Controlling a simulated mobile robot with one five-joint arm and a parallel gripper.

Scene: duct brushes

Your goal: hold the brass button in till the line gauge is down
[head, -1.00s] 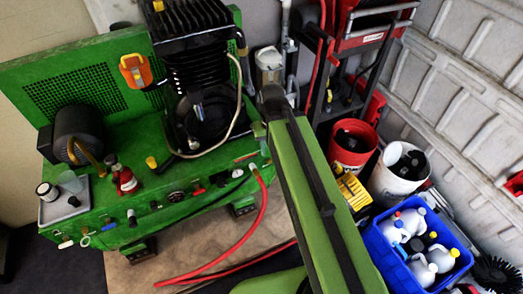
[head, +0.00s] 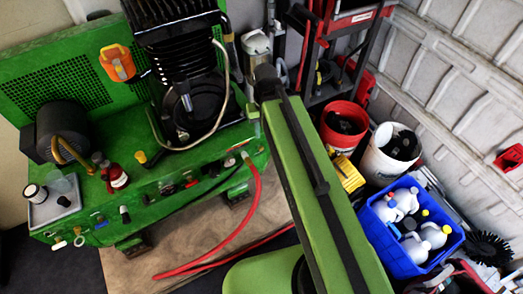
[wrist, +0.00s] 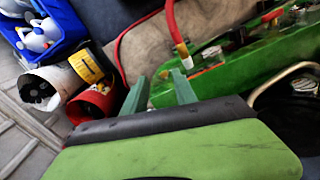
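The green compressor unit (head: 200,210) stands at the left in the head view. A row of small knobs and fittings runs along its front panel. A small round dark dial, which looks like a gauge (head: 167,189), sits in that row. I cannot make out its needle, and I cannot tell which fitting is the brass button. In the wrist view my gripper (wrist: 160,78) has its two green fingers apart with nothing between them. The unit's green edge (wrist: 225,85) lies beyond and right of the fingers. The fingertips are not clearly visible in the head view.
A red hose (head: 252,205) runs from the panel's right end down to the floor. Right of my arm stand a red bucket (head: 328,131), a white bucket (head: 374,158) and a blue crate (head: 388,253) of jugs. A tray (head: 45,215) with small containers sits at the unit's left end.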

